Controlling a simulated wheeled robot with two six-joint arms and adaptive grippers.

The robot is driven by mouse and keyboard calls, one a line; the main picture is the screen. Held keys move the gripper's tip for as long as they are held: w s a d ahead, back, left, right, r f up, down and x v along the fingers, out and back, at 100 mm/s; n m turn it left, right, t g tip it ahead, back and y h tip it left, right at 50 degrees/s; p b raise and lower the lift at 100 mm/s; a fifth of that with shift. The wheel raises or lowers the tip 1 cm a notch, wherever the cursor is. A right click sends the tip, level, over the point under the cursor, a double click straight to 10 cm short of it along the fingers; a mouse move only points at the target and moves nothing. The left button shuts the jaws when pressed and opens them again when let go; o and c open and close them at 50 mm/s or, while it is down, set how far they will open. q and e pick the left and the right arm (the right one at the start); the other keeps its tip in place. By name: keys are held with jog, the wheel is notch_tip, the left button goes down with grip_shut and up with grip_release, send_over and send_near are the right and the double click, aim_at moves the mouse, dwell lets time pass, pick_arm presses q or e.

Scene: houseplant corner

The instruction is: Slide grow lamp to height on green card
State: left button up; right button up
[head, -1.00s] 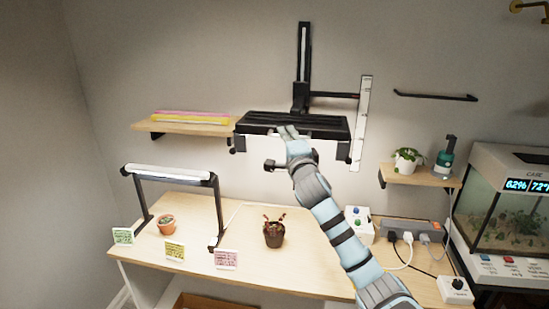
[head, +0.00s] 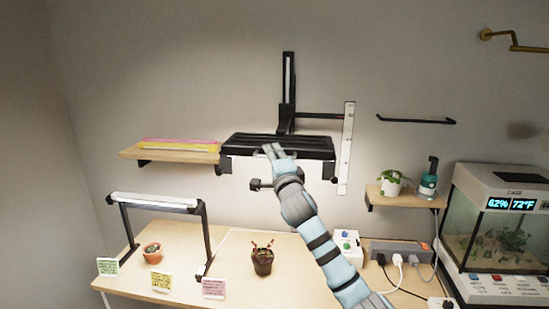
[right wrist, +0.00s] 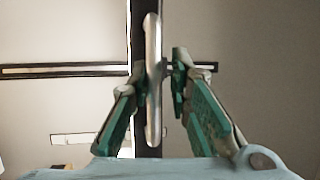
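The grow lamp (head: 240,143) is a wide black panel on a vertical black wall rail (head: 288,80). A thin black arm (head: 320,115) reaches from its carriage to the white upright scale (head: 346,150), near the scale's top. My right gripper (head: 271,150) is at the lamp's front edge. In the right wrist view its fingers (right wrist: 160,75) close around a pale bar handle (right wrist: 153,115). The green card (head: 108,266) stands at the table's left front; its writing is too small to read. My left gripper is out of view.
A yellow card (head: 160,280) and a pink card (head: 214,289) stand beside the green one. A table lamp (head: 155,201), small potted plants (head: 262,262), a power strip (head: 400,252) and a terrarium (head: 500,235) are below. A side shelf (head: 160,152) is left of the lamp.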

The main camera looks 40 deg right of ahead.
jog(key=v, duration=1.2)
jog(key=shift+d+f, duration=0.1)
